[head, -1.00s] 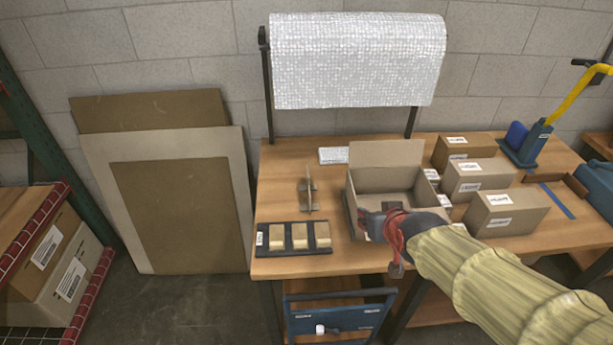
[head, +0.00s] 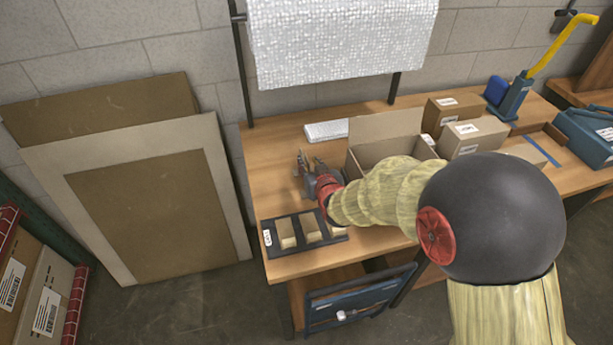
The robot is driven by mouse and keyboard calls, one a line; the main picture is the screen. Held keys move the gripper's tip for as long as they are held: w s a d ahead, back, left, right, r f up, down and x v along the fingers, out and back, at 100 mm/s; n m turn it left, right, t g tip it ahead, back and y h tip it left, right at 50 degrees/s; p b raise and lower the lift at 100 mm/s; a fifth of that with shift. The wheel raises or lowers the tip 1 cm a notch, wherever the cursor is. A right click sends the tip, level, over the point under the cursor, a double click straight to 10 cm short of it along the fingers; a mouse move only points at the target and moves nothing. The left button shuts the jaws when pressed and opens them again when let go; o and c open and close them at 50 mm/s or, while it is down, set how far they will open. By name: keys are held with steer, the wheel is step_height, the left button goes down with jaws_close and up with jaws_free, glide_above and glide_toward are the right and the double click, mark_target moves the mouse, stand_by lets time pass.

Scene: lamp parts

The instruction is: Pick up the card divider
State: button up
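The card divider (head: 301,164) is a small, thin upright piece on the wooden workbench, left of the open carton. My gripper (head: 315,170) is right beside it, reaching in from the right with its fingers pointing left. The gripper overlaps much of the divider, so only its left and upper parts show. The fingers are too small and too covered to tell whether they are apart or closed on it, or whether they touch it.
An open carton (head: 386,128) stands just right, partly behind my arm. A black tray (head: 270,238) with small tan blocks lies in front. A white keyboard-like item (head: 326,130) lies behind. Closed boxes (head: 472,137) stand farther right. A roll of bubble wrap (head: 340,40) hangs above the back edge.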

mark_target(307, 160)
steer(key=b+x, duration=0.1)
steer(key=x, duration=0.2)
steer(key=shift+w+f, duration=0.2)
steer(key=shift+f, duration=0.05)
steer(key=shift+c, duration=1.1)
steer(key=c, duration=0.4)
jaws_close()
